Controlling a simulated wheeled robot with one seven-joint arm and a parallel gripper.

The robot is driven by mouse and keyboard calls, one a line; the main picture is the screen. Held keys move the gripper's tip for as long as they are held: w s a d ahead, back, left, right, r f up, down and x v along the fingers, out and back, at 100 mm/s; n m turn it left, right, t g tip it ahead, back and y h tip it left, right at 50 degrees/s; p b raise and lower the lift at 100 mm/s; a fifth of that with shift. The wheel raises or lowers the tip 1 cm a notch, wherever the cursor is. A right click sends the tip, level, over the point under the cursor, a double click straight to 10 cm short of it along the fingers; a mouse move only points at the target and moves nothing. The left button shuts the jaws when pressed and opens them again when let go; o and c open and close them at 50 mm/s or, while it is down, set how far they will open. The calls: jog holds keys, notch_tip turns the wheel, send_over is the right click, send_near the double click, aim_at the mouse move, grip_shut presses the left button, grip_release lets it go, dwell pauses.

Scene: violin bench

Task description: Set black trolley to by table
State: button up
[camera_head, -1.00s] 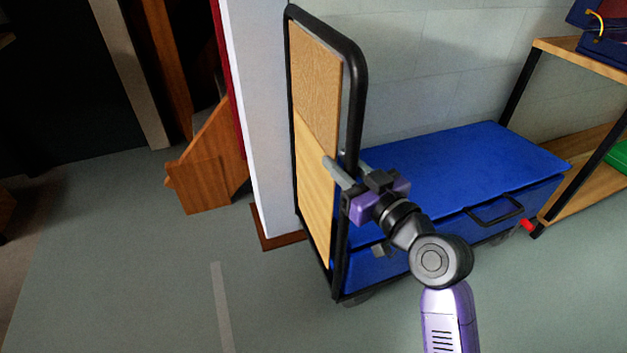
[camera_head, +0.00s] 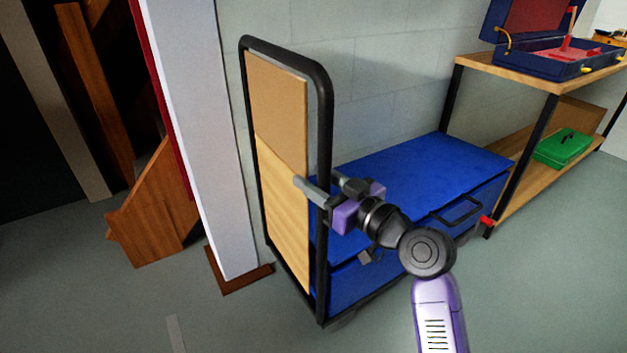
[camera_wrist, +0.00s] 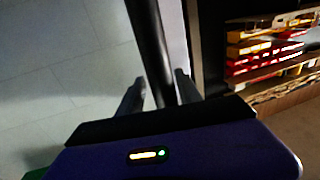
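The black trolley (camera_head: 325,110) has a black tube frame with a wood panel and stands on the floor beside the wall. My gripper (camera_head: 315,185) is at the near upright post of its handle frame. In the wrist view, the black tube (camera_wrist: 150,45) runs between the two fingers of my gripper (camera_wrist: 158,88), which look closed on it. The table (camera_head: 510,80), with wooden shelves and black legs, stands just right of the trolley. The trolley's far right end is close to the table's near leg.
A white pillar (camera_head: 190,130) and a brown wooden piece (camera_head: 160,215) stand on the left. A blue case (camera_head: 535,65) and a green case (camera_head: 562,147) are on the table. Floor at lower right is clear.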

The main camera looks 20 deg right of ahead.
jog(key=shift+s, duration=0.1)
jog(key=p+v, duration=0.2)
jog(key=v, duration=0.5)
jog(key=shift+s+d, duration=0.15)
jog(key=shift+s, duration=0.15)
dwell(0.3)
